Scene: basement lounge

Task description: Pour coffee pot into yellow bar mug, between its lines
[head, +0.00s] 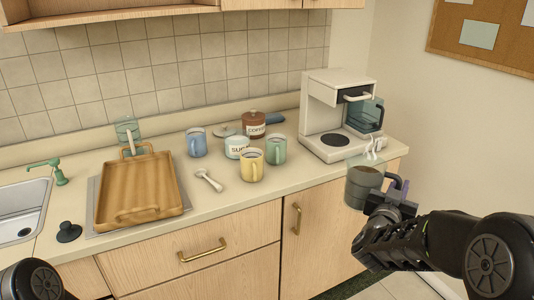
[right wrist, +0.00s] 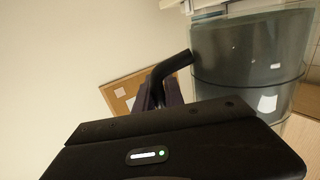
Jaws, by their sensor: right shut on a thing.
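The coffee pot (head: 361,187) is a see-through pot with dark liquid in it, in front of the counter's right end. White steam wisps show just above it. My right gripper (head: 392,197) is shut on its dark handle. In the right wrist view the pot's glass wall (right wrist: 245,60) fills the upper right, with the black handle (right wrist: 175,66) beside it. The yellow mug (head: 251,166) stands upright on the counter, left of the pot and apart from it. Its lines are too small to make out. My left gripper is out of view; only part of my left arm shows.
A green mug (head: 276,149) and a sugar jar (head: 236,146) stand close to the yellow mug. A blue mug (head: 197,143), a coffee jar (head: 255,123) and a spoon (head: 208,180) are nearby. The coffee maker (head: 320,112) stands right; a wooden tray (head: 150,215) lies left.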

